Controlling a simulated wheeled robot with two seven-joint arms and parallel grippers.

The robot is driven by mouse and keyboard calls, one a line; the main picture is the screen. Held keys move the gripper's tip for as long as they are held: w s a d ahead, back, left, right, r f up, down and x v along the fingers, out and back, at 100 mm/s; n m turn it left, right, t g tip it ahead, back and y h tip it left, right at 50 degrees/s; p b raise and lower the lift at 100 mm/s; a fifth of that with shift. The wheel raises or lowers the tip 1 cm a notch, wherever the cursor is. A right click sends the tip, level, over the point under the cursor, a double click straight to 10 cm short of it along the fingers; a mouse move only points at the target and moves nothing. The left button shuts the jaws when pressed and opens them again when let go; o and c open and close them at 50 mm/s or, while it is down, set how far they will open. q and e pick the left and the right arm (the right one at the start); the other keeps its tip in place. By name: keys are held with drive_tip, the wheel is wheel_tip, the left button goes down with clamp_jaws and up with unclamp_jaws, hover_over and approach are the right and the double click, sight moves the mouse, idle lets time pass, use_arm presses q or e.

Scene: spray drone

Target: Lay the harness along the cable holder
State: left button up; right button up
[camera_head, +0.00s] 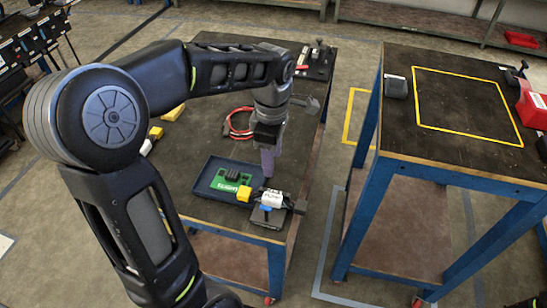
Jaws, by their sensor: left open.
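My left arm reaches over the dark worktable, and its gripper (268,178) points down just above a small white part (271,199) with blue and black pieces, near the front right of the table. The gripper is open; the gap between its fingers is hard to see from here. A red cable loop (237,123), which may be the harness, lies on the table behind and left of the gripper. I cannot clearly make out which part is the cable holder. My right gripper is not in view.
A dark tray (203,189) with a green circuit board (225,183) and a yellow block (244,193) lies left of the gripper. More yellow blocks (173,113) are behind my arm. A second table (460,172) with a yellow outline and a red object (533,105) stands right, across a floor gap.

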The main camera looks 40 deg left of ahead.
use_arm(q)
drive_tip(key=m+h, duration=0.1)
drive_tip(key=m, duration=0.4)
hover_over(295, 206)
wheel_tip(295, 206, down, 10)
drive_tip(key=shift+f, duration=0.1)
drive_tip(key=s+d+f+m+h, duration=0.1)
drive_tip(key=s+d+f+m, duration=0.6)
drive_tip(key=f, duration=0.5)
drive_tip(key=s+d+f+m+h, duration=0.2)
drive_tip(key=s+d+f+m, duration=0.6)
drive_tip(key=d+f, duration=0.3)
drive_tip(key=shift+s+f+t, duration=0.35)
drive_tip(key=shift+t, duration=0.05)
drive_tip(key=shift+d, duration=0.1)
